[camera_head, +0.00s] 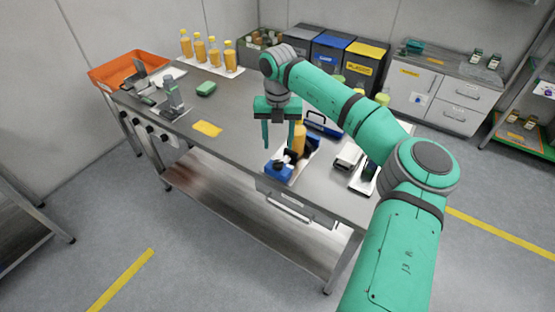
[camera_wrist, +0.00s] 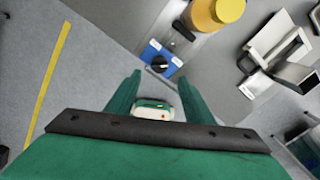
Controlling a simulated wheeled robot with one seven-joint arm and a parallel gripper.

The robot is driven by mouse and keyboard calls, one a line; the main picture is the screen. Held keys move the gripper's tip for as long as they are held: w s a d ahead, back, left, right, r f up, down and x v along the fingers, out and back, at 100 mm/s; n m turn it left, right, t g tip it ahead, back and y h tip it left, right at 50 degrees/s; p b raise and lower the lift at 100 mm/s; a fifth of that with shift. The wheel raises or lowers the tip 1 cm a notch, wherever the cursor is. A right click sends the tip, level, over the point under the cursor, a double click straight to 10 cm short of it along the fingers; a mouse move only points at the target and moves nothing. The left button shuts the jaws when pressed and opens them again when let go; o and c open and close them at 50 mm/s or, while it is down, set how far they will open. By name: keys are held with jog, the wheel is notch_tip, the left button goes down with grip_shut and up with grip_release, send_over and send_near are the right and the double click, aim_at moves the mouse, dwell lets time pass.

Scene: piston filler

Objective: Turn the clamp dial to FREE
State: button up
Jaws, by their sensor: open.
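The likely clamp dial is a black knob (camera_wrist: 160,62) on a small blue box with a pale marked face; the wrist view shows it just beyond my fingertips. Its lettering and pointer setting are too small to read. In the head view the blue box (camera_head: 278,173) sits at the front edge of the steel table, beside an orange bottle (camera_head: 298,140). The bottle's yellow top (camera_wrist: 228,10) shows in the wrist view. My gripper (camera_head: 282,145) is open, its fingers pointing down above the box. In the wrist view its fingertips (camera_wrist: 160,80) appear apart from the knob.
A yellow card (camera_head: 207,129), a green sponge-like block (camera_head: 206,88) and an orange tray (camera_head: 125,68) lie further left. Several orange bottles (camera_head: 200,52) stand at the back. A blue-handled item (camera_head: 323,125) and a pale device (camera_head: 348,156) are right of the bottle.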

aim_at(278, 163)
notch_tip(278, 163, down, 9)
jog(key=shift+a+r, duration=0.1)
dwell(0.3)
jog(key=c, duration=1.1)
